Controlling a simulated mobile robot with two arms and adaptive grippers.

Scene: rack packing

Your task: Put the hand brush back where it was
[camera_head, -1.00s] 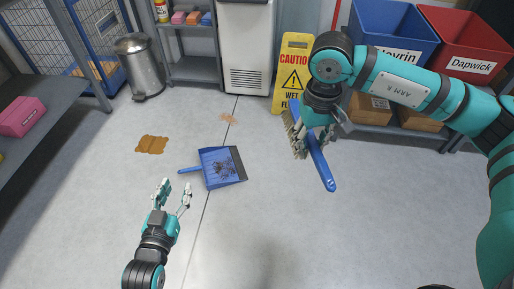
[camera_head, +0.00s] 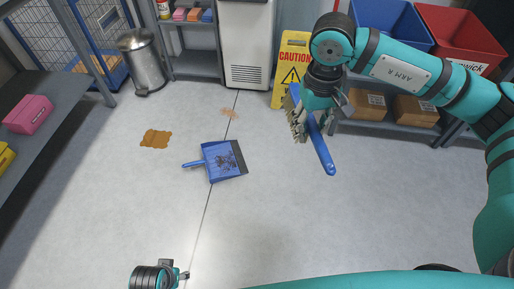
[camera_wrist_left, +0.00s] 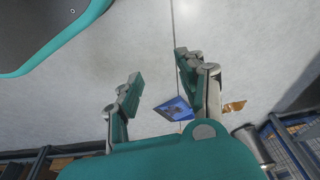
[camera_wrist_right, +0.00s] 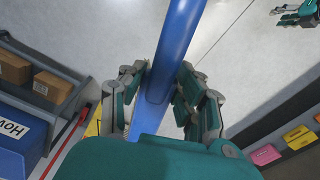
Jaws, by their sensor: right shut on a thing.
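The hand brush (camera_head: 321,150) has a blue handle and pale bristles. My right gripper (camera_head: 312,116) is shut on it and holds it above the floor in front of the caution sign. In the right wrist view the blue handle (camera_wrist_right: 176,45) runs between the fingers (camera_wrist_right: 160,95). The blue dustpan (camera_head: 222,161) lies on the floor with dark debris in it. It also shows in the left wrist view (camera_wrist_left: 173,109). My left gripper (camera_wrist_left: 158,95) is open and empty in its wrist view. In the head view only part of the left wrist shows at the bottom edge.
A yellow caution sign (camera_head: 291,68) stands behind the brush. Blue and red bins and cardboard boxes (camera_head: 414,110) fill the rack at the right. A metal trash can (camera_head: 142,64) stands at the back left. A brown stain (camera_head: 156,139) marks the floor.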

